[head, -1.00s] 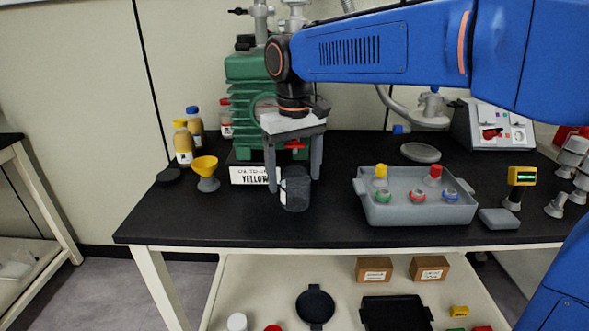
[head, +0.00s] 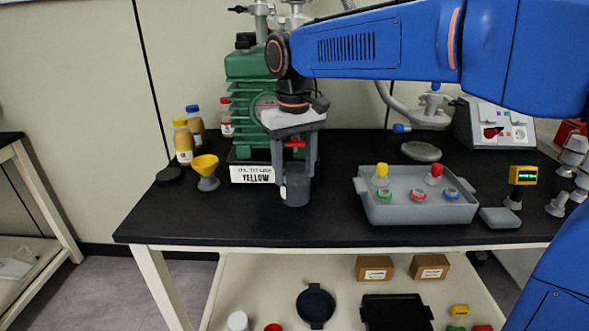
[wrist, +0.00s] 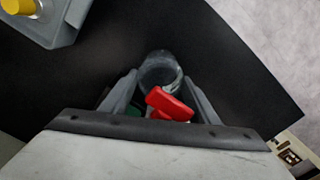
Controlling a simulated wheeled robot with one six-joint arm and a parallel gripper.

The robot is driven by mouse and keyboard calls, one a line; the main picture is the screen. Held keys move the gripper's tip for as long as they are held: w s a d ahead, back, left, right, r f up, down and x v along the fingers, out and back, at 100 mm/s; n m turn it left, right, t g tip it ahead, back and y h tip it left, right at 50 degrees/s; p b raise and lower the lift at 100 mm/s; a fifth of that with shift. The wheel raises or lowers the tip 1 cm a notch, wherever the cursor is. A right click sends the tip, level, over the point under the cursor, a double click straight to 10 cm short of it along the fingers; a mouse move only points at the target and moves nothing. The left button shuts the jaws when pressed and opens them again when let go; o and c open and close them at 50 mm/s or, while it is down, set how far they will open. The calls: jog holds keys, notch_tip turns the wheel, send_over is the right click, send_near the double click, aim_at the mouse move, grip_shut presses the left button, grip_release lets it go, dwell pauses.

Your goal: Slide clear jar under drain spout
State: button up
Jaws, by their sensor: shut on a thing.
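The clear jar (head: 297,189) looks dark and see-through and stands upright on the black bench top in front of the green pump (head: 250,92). My gripper (head: 295,174) reaches down from above with its two grey fingers shut on the jar. In the wrist view the jar (wrist: 160,72) shows between the fingertips, with its open mouth up. A red valve handle (head: 295,144) sits at the pump's front, just above the jar; the red handle (wrist: 168,104) partly covers the jar in the wrist view. The drain spout itself is hidden behind my gripper and the handle.
A yellow funnel (head: 206,168) and capped bottles (head: 183,142) are farther left. A grey tray (head: 415,208) with several coloured caps is at right. The bench front is clear.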

jog(key=shift+w+r, duration=0.15)
jog(key=shift+w, duration=0.25)
